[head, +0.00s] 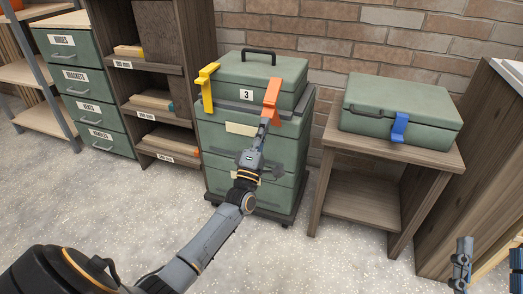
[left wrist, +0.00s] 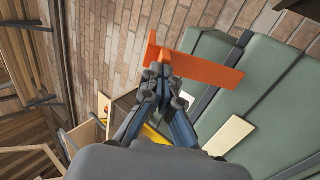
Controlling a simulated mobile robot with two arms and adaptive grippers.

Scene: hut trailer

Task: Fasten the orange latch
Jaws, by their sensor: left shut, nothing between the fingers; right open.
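The orange latch (head: 272,97) is on the front right of a green toolbox (head: 262,72) marked 3, which stands on a green drawer unit (head: 218,160). The latch also shows in the left wrist view (left wrist: 210,69) as a broad orange bar with a crosspiece at one end. My left gripper (head: 264,126) is shut and empty, with its fingertips at the latch's lower end. In the left wrist view my left gripper (left wrist: 157,74) overlaps the latch; I cannot tell whether it touches. My right gripper (head: 462,250) is open at the lower right, away from the latch.
A yellow latch (head: 207,85) is on the toolbox's left. A green case (head: 400,103) with a blue latch (head: 399,126) lies on a wooden stand (head: 322,185) to the right. Shelves and labelled drawers (head: 85,84) stand left. The floor in front is clear.

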